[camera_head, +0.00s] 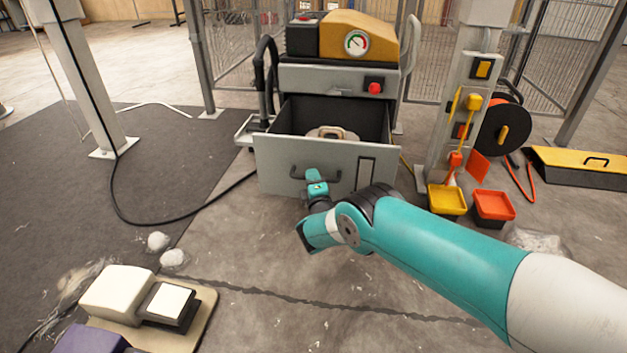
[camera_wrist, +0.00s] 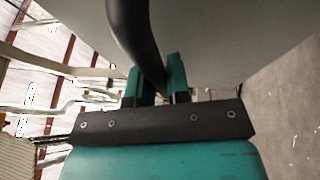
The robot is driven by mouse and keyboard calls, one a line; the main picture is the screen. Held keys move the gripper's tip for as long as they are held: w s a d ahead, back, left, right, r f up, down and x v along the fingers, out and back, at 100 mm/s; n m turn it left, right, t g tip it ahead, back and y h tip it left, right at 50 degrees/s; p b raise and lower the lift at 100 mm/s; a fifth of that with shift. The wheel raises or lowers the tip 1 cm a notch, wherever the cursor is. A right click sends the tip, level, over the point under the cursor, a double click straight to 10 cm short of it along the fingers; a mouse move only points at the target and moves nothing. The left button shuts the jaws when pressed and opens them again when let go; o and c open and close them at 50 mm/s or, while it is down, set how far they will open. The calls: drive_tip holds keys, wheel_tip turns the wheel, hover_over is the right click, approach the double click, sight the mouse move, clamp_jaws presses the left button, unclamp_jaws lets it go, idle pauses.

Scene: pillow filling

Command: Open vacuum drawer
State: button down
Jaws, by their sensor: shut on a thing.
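The vacuum drawer (camera_head: 277,158) is a grey-fronted drawer in the machine with the yellow top and gauge. It stands pulled out, and its dark inside shows a beige, ring-like object (camera_head: 331,133). A dark bar handle (camera_head: 338,178) crosses its front. My gripper (camera_head: 314,176) is at the handle in the head view. In the wrist view my gripper's teal fingers (camera_wrist: 158,80) are shut on the dark curved handle (camera_wrist: 128,30), with the pale drawer front (camera_wrist: 230,35) beside it. The exact contact is partly hidden in the head view.
A post with yellow and orange trays (camera_head: 447,200) stands right of the drawer. A black cable (camera_head: 190,212) runs across the floor at left. A beige board with blocks (camera_head: 205,318) lies at the lower left. Floor before the drawer is mostly clear.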

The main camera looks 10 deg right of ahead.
drive_tip(key=shift+a, duration=0.1)
drive_tip(key=c, duration=1.1)
unclamp_jaws()
drive_tip(key=p+v, duration=1.3)
drive_tip(key=v, duration=0.4)
drive_tip(key=shift+s, duration=0.25)
